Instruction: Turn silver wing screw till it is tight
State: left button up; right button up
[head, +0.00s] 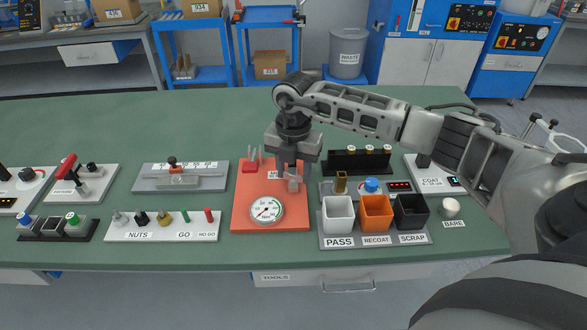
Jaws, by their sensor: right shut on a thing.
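My right gripper (292,176) points down over the red-orange plate (248,208) at the middle of the table. It is shut on a small silver piece (294,185), which looks like the silver wing screw; the fingers hide much of it, so its wings and how deep it sits cannot be told. A round white dial gauge (266,209) lies on the same plate, in front and to the left of the gripper. My left gripper is not in view.
White, orange and black bins (376,212) stand close on the right. A black rack (356,162) is behind them. A nuts-and-gauges tray (162,226) and a slide fixture (180,178) are on the left. The green table (120,115) is clear at the back.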

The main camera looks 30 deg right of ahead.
aim_at(293, 178)
jog(key=shift+w+r, duration=0.1)
jog(key=shift+r, duration=0.1)
jog(key=o, duration=0.9)
jog(key=shift+c, duration=0.2)
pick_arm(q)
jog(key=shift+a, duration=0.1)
pick_arm(e)
jog(key=shift+o, duration=0.6)
jog(key=shift+f, duration=0.1)
pick_arm(q)
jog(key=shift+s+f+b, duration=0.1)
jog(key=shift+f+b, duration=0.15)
jog(key=shift+b, duration=0.4)
pick_arm(e)
notch_tip(293, 178, up, 16)
